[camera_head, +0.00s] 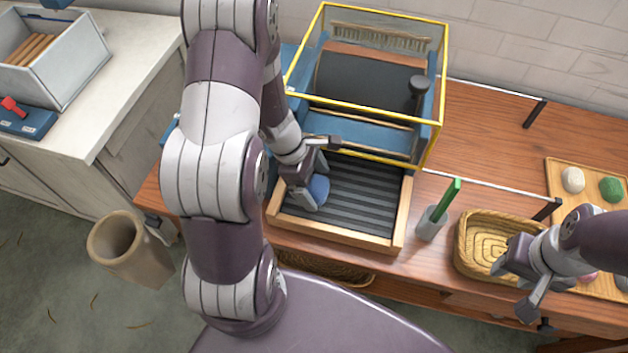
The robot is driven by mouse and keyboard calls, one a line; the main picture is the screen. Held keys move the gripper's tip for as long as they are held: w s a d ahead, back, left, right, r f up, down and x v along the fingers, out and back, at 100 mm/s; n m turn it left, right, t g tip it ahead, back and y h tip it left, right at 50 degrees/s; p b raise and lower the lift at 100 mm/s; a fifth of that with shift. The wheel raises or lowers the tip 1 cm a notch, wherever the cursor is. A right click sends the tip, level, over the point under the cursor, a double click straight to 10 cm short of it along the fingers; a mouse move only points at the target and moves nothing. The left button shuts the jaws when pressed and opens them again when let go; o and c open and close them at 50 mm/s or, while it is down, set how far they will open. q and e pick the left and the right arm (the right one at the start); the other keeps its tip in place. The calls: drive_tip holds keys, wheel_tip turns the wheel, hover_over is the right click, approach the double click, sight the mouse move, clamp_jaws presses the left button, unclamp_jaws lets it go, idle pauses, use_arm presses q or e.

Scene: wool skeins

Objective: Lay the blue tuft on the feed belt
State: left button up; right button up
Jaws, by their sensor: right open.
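The blue tuft (319,188) is at the left front part of the dark ribbed feed belt (362,198), which has a wooden frame. My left gripper (312,184) is low over the belt with its fingers around the tuft. I cannot tell whether the fingers press on the tuft or stand apart from it, or whether the tuft touches the belt. Part of the tuft is hidden by the fingers. My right gripper (515,285) is open and empty, at the front right by the wicker basket.
Behind the belt stands a blue machine with a yellow-framed guard (436,90). Right of the belt are a grey cup (431,226) with a green-handled tool and the wicker basket (470,252). A wooden tray (558,178) holds white, green and pink tufts at the right.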

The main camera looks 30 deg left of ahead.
use_arm(q)
drive_tip(key=shift+r, duration=0.2)
drive_tip(key=p+v, duration=0.4)
drive_tip(key=v, duration=0.8)
drive_tip(key=s+d+r+m+y, duration=0.1)
drive_tip(key=d+m, duration=0.3)
drive_tip(key=m, duration=0.6)
drive_tip(key=s+d+r+m+y, duration=0.2)
drive_tip(key=s+d+m+y, duration=0.1)
drive_tip(key=m, duration=0.7)
drive_tip(key=shift+d+r+m, duration=0.2)
drive_tip(key=shift+d+m, duration=0.2)
drive_tip(key=shift+d, duration=0.4)
